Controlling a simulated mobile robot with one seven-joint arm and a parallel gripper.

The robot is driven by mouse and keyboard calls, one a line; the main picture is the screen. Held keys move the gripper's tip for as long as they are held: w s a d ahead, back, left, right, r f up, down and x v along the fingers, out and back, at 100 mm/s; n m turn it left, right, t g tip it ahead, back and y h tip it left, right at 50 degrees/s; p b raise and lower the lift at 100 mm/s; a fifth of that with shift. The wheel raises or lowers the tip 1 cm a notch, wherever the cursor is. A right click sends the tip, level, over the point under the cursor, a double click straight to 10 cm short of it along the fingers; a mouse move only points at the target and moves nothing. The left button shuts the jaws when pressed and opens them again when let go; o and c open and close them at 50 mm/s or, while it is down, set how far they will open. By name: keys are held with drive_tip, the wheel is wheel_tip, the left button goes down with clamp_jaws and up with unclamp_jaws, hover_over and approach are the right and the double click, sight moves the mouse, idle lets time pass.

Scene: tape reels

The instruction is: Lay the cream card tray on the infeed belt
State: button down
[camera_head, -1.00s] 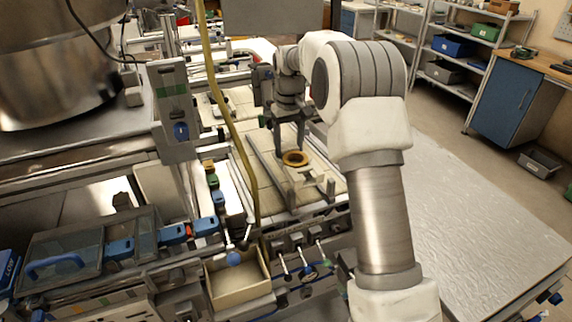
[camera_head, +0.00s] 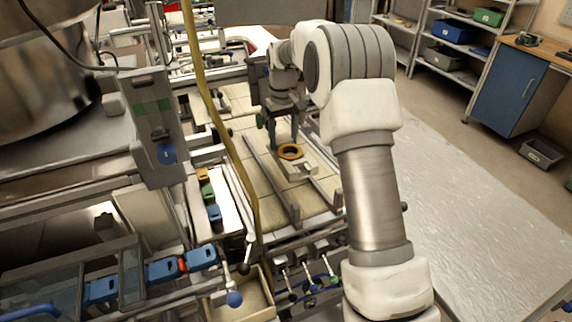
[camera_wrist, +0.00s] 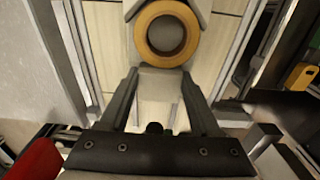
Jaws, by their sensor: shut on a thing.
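The cream card tray (camera_head: 297,161) is a small pale piece with an orange-brown ring-shaped reel (camera_head: 290,151) lying on it. In the wrist view the tray (camera_wrist: 158,82) shows between my fingertips, with the reel (camera_wrist: 166,34) beyond them. My gripper (camera_head: 286,143) is shut on the tray and points down over the infeed belt (camera_head: 262,186). The belt is a cream panelled surface between two grey rails, and the tray is between those rails in the head view. I cannot tell whether the tray touches the belt. My arm hides part of the right side.
Grey rails (camera_head: 272,180) run along the belt. A yellow hose (camera_head: 222,130) hangs at its left, beside a grey post with a blue knob (camera_head: 167,154). An open cream box (camera_head: 262,290) and several levers are in front. A broad pale surface (camera_head: 470,200) lies clear at right.

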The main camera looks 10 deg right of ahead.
drive_tip(key=shift+f, duration=3.5)
drive_tip(key=shift+f, duration=0.2)
drive_tip(key=shift+c, duration=0.5)
unclamp_jaws()
drive_tip(key=shift+r, duration=0.15)
